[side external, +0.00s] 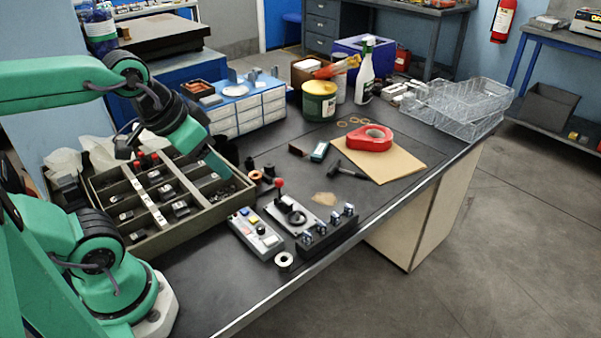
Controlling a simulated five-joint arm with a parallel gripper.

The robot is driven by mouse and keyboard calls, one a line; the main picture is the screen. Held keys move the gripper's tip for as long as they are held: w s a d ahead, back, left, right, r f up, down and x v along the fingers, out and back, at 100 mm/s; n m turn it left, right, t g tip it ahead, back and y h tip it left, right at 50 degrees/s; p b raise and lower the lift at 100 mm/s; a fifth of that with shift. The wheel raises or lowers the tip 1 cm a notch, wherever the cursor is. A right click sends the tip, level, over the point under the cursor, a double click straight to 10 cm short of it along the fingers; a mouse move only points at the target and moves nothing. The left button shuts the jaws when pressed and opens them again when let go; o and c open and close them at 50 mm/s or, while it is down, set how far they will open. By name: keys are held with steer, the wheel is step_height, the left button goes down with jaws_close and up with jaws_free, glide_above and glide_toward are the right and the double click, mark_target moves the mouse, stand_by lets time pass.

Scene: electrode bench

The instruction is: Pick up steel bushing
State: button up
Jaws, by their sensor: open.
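A short silver ring, which looks like the steel bushing (284,262), sits on the dark bench near its front edge. It stands just in front of the grey control box and left of the black block with several clips. Its hole faces up. My gripper (208,158) is up and to the left of it, over the divided tray, well apart from the ring. The jaws are open, with nothing visible between them. The fingertips are small and partly lost against the tray.
The divided tray (187,228) holds several dark parts. The grey control box (255,233), a joystick panel (290,213) and the clip block (328,232) crowd the ring's far side. The bench's front edge is close.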

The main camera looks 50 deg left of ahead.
steer(key=m+g, duration=0.5)
steer(key=m, duration=2.1)
glide_toward(284, 257)
steer(key=shift+d+f+m+g, duration=0.25)
steer(key=shift+f+m+g, duration=0.1)
steer(key=shift+m, duration=0.65)
steer(key=shift+f, duration=1.3)
steer(key=shift+f, duration=0.1)
steer(key=shift+s+d+f, duration=0.1)
steer(key=shift+d+f, duration=0.05)
steer(key=shift+f, duration=2.35)
